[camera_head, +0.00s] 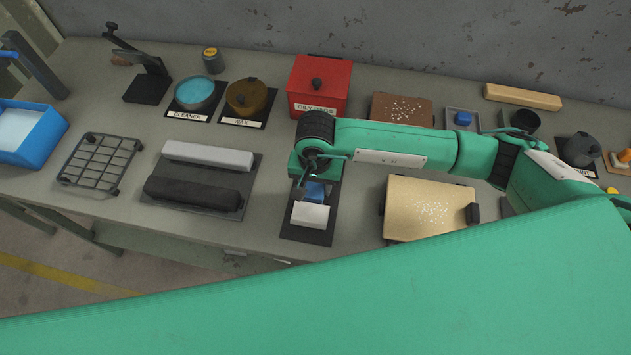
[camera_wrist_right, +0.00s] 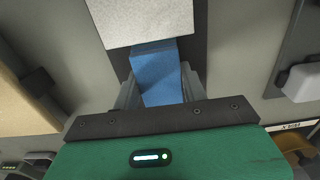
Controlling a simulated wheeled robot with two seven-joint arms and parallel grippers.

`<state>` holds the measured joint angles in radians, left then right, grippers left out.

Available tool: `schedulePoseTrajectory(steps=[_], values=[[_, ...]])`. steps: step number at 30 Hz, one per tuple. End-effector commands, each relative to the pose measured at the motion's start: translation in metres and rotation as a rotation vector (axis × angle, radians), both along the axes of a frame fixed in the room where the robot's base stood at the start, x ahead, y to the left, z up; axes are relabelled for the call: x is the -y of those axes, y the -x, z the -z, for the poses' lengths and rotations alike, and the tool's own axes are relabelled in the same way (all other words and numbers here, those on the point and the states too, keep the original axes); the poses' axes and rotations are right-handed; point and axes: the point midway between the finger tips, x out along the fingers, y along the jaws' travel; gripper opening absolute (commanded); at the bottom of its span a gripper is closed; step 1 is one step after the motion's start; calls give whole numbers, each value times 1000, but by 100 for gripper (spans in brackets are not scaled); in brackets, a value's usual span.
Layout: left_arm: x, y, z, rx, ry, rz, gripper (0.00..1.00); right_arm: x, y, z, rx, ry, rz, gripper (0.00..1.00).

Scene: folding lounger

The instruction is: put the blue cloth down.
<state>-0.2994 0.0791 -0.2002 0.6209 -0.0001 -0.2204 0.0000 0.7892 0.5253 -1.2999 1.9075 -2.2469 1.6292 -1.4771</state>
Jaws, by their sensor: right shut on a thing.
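The blue cloth (camera_head: 315,192) is a small folded block under my right gripper in the head view. It lies at or just above a dark tray (camera_head: 306,236), directly behind a white cloth (camera_head: 310,215). In the right wrist view the blue cloth (camera_wrist_right: 157,75) sits between the two fingers of my right gripper (camera_wrist_right: 158,88), which are shut on it. The white cloth (camera_wrist_right: 140,18) is just beyond it there. I cannot tell whether the blue cloth touches the tray. My left gripper is not seen.
The red OILY RAGS bin (camera_head: 320,88) stands behind the gripper. A tray with a grey and a black roll (camera_head: 197,192) lies to the left. A tan board (camera_head: 428,208) with white crumbs lies to the right. A wire rack (camera_head: 99,163) is farther left.

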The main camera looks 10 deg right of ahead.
Motion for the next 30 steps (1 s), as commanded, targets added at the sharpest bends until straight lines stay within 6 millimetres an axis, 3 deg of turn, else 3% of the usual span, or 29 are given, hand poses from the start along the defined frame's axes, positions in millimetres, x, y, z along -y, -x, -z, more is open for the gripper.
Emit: schedulePoseTrajectory(steps=[8, 9, 12, 24, 30], values=[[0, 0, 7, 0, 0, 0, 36, 0, 0, 5, 0, 1, 0, 22], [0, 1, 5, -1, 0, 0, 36, 0, 0, 3, 0, 1, 1, 51], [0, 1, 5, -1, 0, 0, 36, 0, 0, 3, 0, 1, 1, 65], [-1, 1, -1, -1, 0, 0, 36, 0, 0, -4, 1, 0, 0, 65], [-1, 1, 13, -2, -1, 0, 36, 0, -2, -41, 7, 0, -1, 65]])
